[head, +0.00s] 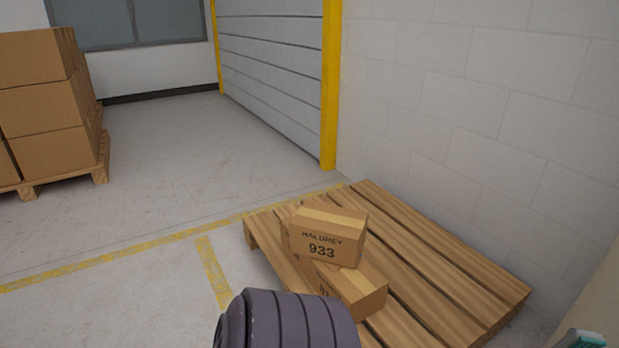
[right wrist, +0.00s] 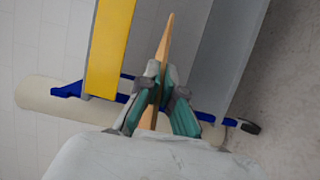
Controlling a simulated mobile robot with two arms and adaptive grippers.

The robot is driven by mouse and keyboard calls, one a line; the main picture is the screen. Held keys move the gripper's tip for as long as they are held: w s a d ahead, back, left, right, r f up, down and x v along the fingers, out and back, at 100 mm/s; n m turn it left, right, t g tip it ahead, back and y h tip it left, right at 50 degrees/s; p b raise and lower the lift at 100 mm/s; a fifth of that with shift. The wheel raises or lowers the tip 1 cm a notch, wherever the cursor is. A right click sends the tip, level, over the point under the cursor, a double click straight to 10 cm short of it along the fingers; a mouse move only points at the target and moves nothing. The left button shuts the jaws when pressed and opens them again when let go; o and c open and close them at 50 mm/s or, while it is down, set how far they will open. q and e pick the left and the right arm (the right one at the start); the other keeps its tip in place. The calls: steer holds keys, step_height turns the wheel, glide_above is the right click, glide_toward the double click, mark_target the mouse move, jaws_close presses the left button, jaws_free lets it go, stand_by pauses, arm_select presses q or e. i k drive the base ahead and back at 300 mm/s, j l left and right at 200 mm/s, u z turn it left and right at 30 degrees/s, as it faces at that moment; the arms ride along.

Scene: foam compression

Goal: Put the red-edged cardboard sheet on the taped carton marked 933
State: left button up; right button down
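The carton marked 933 (head: 325,242) has pale tape along its top. It sits on top of other brown cartons (head: 358,289), turned relative to the lower front one. In the right wrist view, my right gripper (right wrist: 159,88) is shut, with its teal fingers on both sides of a thin tan sheet (right wrist: 166,42) seen nearly edge-on. I cannot make out a red edge on it. In the head view, a pale tan surface (head: 601,285) at the lower right edge looks like part of this sheet, beside a teal fingertip. My left gripper is not in view.
The cartons stand on a wooden pallet (head: 440,268) beside the white block wall (head: 480,100). A second pallet (head: 62,186) with stacked boxes stands at the far left. The floor between is clear, with yellow lines. The wrist view shows a blue frame (right wrist: 205,117) with a caster.

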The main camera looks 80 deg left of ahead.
mark_target(355, 223)
steer(key=j+u, duration=0.15)
steer(key=u, duration=1.8)
steer(key=i+j+u, duration=0.45)
steer(key=i+j, duration=0.4)
